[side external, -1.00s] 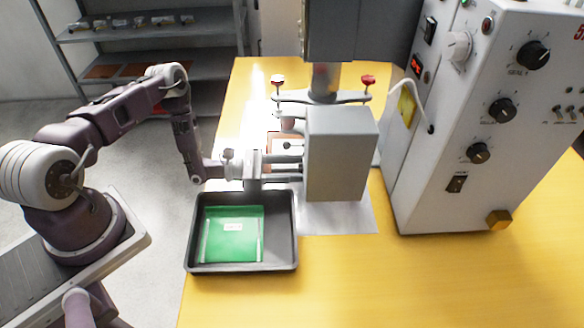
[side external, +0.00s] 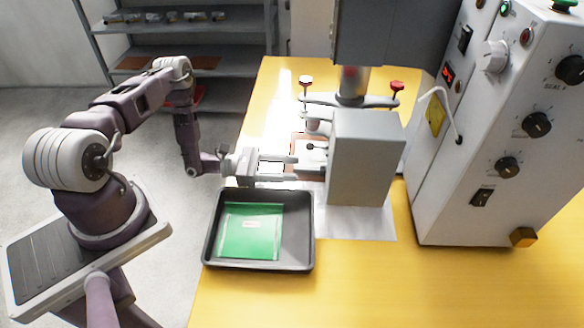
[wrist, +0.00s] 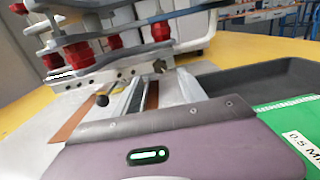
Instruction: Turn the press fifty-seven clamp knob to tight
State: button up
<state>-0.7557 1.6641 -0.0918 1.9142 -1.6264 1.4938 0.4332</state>
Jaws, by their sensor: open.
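Two red-topped knobs stand on the press's clamp bar, one at the right end (side external: 397,86) and one at the left end (side external: 306,80). The wrist view shows several red knobs (wrist: 76,55) on grey plates. No number marks press fifty-seven legibly, and I cannot tell which knob is the clamp knob or whether it is tight. A small black ball knob (side external: 310,146) sits lower, near the press base. My gripper (side external: 318,167) is open, its two long fingers level beside the grey block (side external: 365,160). It appears empty and well below the red knobs.
A dark tray (side external: 307,240) with a green sheet (side external: 250,230) lies just in front of my gripper. The control cabinet (side external: 450,180) stands to the right. The yellow table (side external: 370,285) is clear at the front. A metal shelf (side external: 190,45) stands behind.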

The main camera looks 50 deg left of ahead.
aim_at(325, 171)
jog(key=n+g, duration=0.1)
jog(key=w+r+n+g, duration=0.1)
jog(key=n+g, duration=0.1)
jog(key=shift+w+a+r+g+h, duration=0.3)
jog(key=shift+a+r+g, duration=0.05)
jog(key=shift+r+g, duration=0.05)
jog(key=n+g, duration=0.1)
jog(key=n, duration=0.1)
jog(key=shift+w+a+r+n+g, duration=0.3)
jog(key=shift+w+a+r+g, duration=0.05)
jog(key=shift+g, duration=0.05)
jog(key=shift+w+d, duration=0.1)
jog(key=shift+d, duration=0.05)
jog(key=shift+n, duration=0.3)
jog(key=x, duration=0.6)
jog(key=shift+w+d+f, duration=0.2)
grip_shut()
